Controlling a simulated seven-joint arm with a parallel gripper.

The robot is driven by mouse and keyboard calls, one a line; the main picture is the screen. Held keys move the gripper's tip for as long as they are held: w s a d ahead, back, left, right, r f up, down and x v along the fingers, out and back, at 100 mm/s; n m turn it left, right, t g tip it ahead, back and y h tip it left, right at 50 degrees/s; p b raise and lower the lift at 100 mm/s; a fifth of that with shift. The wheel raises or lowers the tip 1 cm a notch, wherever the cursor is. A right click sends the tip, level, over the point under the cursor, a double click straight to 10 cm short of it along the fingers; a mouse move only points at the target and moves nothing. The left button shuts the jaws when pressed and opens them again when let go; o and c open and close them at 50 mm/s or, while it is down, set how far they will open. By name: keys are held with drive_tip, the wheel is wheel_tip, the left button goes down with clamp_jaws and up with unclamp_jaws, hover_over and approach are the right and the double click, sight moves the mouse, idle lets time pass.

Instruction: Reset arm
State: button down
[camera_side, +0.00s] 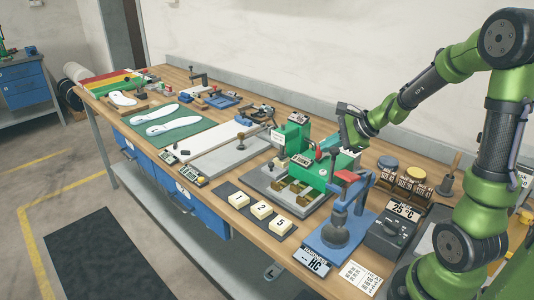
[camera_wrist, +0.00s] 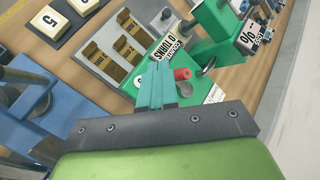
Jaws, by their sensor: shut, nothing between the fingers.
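My gripper (camera_wrist: 157,88) is shut, its fingers together and empty, in the wrist view. In the side view my green arm reaches in from the right, and the gripper end (camera_side: 342,128) hangs above the bench by the green machine. The green machine (camera_side: 318,172) carries a small sign and stands behind a grey plate with brass-coloured blocks (camera_side: 292,190). In the wrist view the fingers point at the machine's green body (camera_wrist: 190,55), near a red knob (camera_wrist: 182,74). I cannot tell from these views how far the fingertips are from it.
A blue press (camera_side: 345,215) stands in front of my arm. Numbered yellow blocks (camera_side: 262,210) lie on a dark mat. White insoles (camera_side: 172,126) lie on a green mat farther left. Jars (camera_side: 388,164) and a dark box (camera_side: 390,234) stand at the right. The air above the bench looks free.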

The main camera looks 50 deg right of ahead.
drive_tip(key=a+r+n+y, duration=0.1)
drive_tip(key=a+r+n, duration=0.4)
drive_tip(key=a+r, duration=0.15)
drive_tip(key=s+a+r+n+g+h, duration=0.1)
drive_tip(key=s+a+r+n, duration=0.1)
drive_tip(key=s+a+n, duration=1)
drive_tip(key=s+n, duration=0.1)
drive_tip(key=n, duration=0.2)
drive_tip(key=shift+s+r+n+g, duration=0.3)
drive_tip(key=shift+s+r+g, duration=0.1)
